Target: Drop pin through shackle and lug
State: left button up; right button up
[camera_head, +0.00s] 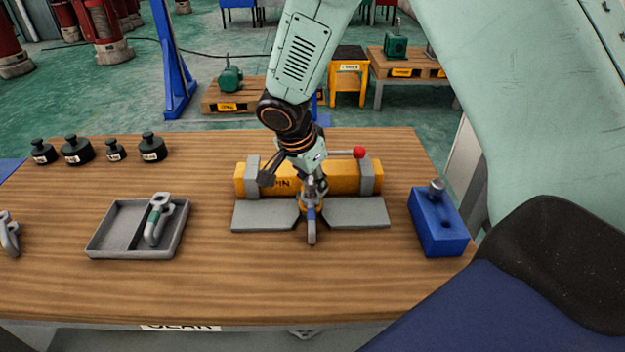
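My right gripper (294,183) reaches down from the top over the middle of the table. Its dark fingers are spread apart, and nothing shows clearly held between them. Just below it a grey shackle-like piece (311,230) stands at the gap between two grey plates, with a small yellow part by it; the gripper hides its upper end, so I cannot tell if they touch. My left gripper is not in view.
A grey tray (103,238) at left holds a hook-like part (155,222). Several black weights (77,151) stand back left. Another grey part (9,238) sits at the left edge.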

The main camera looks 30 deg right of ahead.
jog(key=o, duration=0.5)
jog(key=v, duration=1.2)
